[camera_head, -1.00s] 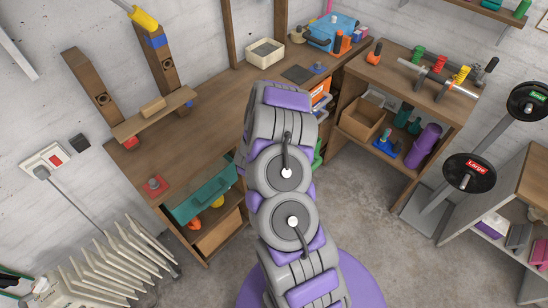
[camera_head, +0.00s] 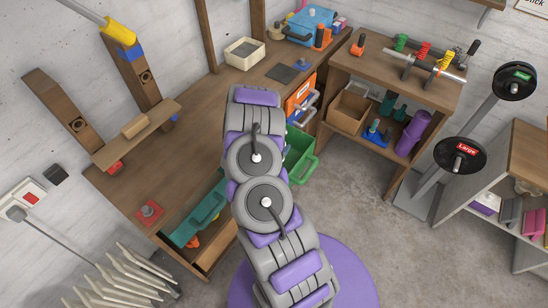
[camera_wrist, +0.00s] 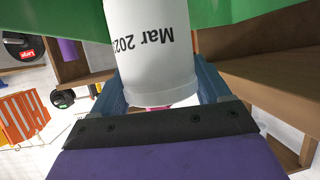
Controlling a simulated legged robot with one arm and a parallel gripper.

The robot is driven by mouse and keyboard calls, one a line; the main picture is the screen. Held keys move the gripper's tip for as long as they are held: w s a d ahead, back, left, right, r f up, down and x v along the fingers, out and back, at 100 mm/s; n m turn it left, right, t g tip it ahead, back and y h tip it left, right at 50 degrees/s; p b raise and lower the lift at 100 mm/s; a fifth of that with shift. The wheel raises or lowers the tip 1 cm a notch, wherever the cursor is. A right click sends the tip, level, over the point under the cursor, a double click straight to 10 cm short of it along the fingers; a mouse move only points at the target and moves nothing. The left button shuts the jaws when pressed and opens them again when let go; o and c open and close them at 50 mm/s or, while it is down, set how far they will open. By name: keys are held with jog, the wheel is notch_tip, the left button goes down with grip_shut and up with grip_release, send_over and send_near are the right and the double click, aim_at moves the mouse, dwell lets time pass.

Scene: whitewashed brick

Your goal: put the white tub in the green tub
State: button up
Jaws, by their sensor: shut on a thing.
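The white tub (camera_wrist: 150,50), round with "Mar 202" printed upside down on it, is between the blue fingers of my gripper (camera_wrist: 160,88) in the wrist view. My gripper is shut on it. A green surface (camera_wrist: 50,24) spans the top of the wrist view behind the white tub; it looks like the green tub. In the head view the green tub (camera_head: 301,158) is just right of my arm, beside the workbench, partly hidden by the arm. My gripper and the white tub are hidden in the head view. I cannot tell whether the two tubs touch.
The wooden workbench (camera_head: 160,160) runs along the left, with a teal open drawer or tray (camera_head: 200,215) at its front. A cream box (camera_head: 245,53) stands on it. A shelf unit (camera_head: 345,75) and a weight stand (camera_head: 430,180) are at the right. The floor between is clear.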

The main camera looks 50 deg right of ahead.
notch_tip(320, 180, down, 6)
jog(key=shift+w+d+f+b, duration=0.1)
jog(key=shift+b, duration=0.6)
jog(key=shift+f, duration=0.1)
jog(key=shift+f, duration=0.15)
